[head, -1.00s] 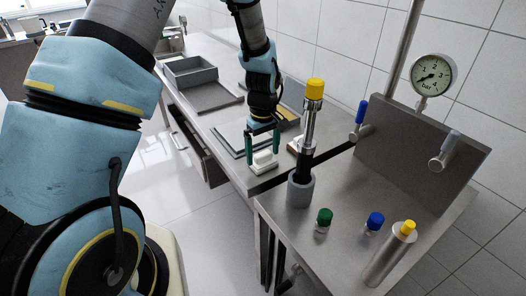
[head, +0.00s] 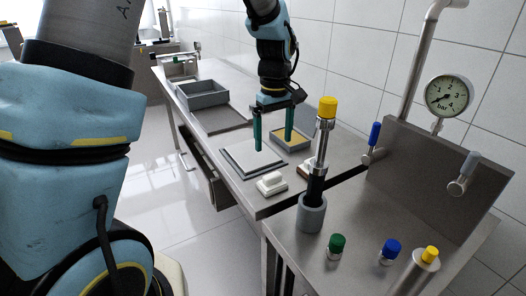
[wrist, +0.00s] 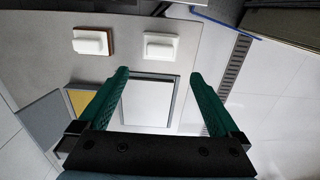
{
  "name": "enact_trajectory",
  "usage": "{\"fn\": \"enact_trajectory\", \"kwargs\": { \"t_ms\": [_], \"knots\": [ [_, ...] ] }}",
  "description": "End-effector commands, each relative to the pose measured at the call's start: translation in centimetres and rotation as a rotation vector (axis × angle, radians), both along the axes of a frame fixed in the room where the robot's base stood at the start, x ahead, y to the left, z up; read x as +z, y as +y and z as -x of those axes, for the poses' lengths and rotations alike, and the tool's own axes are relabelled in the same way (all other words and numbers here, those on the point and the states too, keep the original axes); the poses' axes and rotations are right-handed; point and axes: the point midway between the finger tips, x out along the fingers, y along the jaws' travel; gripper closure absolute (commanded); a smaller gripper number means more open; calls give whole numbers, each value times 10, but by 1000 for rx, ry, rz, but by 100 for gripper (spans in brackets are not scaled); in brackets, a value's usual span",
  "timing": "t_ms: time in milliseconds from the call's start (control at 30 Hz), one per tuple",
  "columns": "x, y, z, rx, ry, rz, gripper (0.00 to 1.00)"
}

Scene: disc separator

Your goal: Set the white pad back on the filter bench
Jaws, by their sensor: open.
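The white pad (head: 271,184), a white block with a raised grip on a pale base, rests flat on the steel filter bench (head: 228,126) near its front end. In the wrist view the white pad (wrist: 161,46) lies beyond my fingertips, clear of both. A similar pad with a brown base (wrist: 93,41) sits beside it, partly hidden behind the upright cylinder in the head view. My gripper (head: 274,140) is open and empty, above the bench and apart from the white pad. The wrist view shows its two green fingers (wrist: 159,75) spread wide.
A framed white plate (head: 252,158) and a tray with yellow contents (head: 291,138) lie near the pads. A grey bin (head: 203,94) stands farther back. A tall yellow-capped cylinder (head: 326,125) and small capped bottles stand on the nearer right table.

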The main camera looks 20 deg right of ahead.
Motion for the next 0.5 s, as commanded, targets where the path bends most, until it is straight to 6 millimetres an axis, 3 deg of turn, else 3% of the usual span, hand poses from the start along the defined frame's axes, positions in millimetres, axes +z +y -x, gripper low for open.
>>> {"fn": "enact_trajectory", "kwargs": {
  "t_ms": [167,267,367,500],
  "knots": [
    [3,1,0,0,0,0,1],
    [5,17,-6,-5,-4,4,1],
    [9,61,-15,-32,-17,14,1],
    [13,153,-18,-104,-55,27,1]
  ]
}}
